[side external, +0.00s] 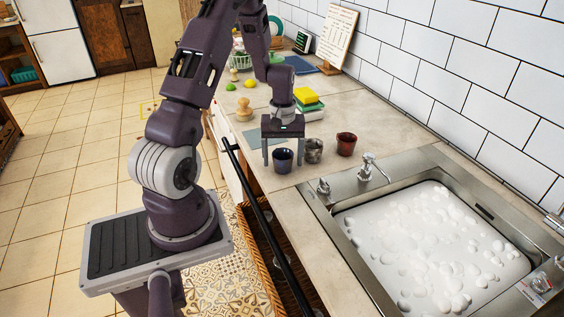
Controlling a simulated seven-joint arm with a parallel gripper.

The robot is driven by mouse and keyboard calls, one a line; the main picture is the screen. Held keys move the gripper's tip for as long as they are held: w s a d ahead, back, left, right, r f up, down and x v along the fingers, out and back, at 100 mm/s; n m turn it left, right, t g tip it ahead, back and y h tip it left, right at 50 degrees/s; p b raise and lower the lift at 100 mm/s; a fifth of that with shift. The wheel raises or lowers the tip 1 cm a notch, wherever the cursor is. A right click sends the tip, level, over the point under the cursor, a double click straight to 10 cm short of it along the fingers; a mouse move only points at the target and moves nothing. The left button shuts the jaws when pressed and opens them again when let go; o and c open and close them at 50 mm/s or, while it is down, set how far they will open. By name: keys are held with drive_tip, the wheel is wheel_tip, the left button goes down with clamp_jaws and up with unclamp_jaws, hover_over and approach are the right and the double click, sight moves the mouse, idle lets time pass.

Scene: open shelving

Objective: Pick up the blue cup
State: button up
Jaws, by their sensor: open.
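The dark blue cup (283,161) stands upright on the counter, left of a grey metallic cup (313,151) and a dark red cup (346,144). My gripper (284,154) points down with its two fingers spread apart. The left finger shows just left of the blue cup, and the right finger comes down near the grey cup. The fingers are at about cup height. I cannot tell from this view whether either finger touches a cup, or whether the blue cup is exactly between them.
A metal sink (430,250) full of suds lies to the right, with a tap (372,168) at its rim. Yellow and green sponges (308,98) are stacked behind my gripper. A wooden pepper mill (244,110) stands at the counter's left edge. Bare counter lies right of the sponges.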

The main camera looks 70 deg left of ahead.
drive_tip(key=c, duration=1.5)
drive_tip(key=shift+o, duration=0.2)
wheel_tip(320, 180, up, 10)
